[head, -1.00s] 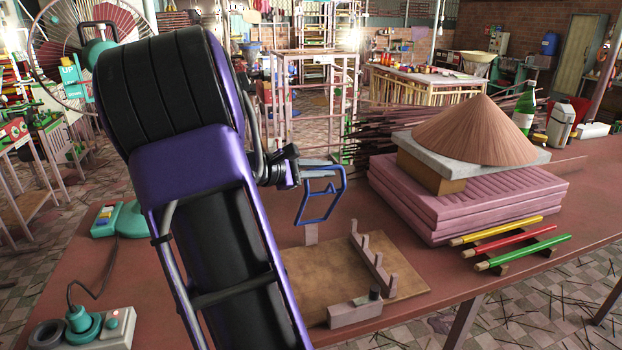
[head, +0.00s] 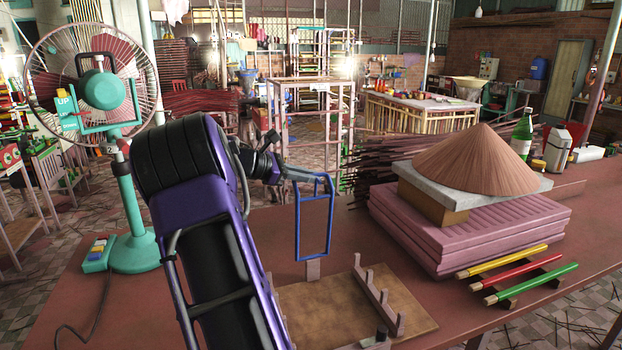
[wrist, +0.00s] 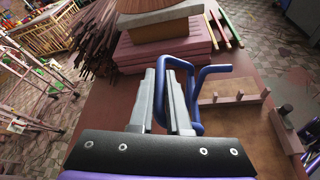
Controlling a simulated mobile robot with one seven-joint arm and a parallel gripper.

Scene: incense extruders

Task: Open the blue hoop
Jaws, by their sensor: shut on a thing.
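The blue hoop (head: 298,232) is a rectangular blue tube frame. It stands roughly upright above a small pinkish block (head: 313,269) at the back edge of a brown board (head: 340,303). My gripper (head: 308,177) is shut on the hoop's upper end, with its fingers pointing right in the head view. In the wrist view, the bent blue tube of the hoop (wrist: 178,61) passes around and between the grey fingers of my gripper (wrist: 168,85). The exact contact is partly hidden by the fingers.
A row of pegs (head: 378,297) stands on the board. Stacked pink slabs (head: 470,225) with a cone-shaped brown pile (head: 474,158) stand right of the hoop. Yellow, red and green rods (head: 530,285) lie at front right. A green fan (head: 125,195) stands left. Table between fan and arm is mostly clear.

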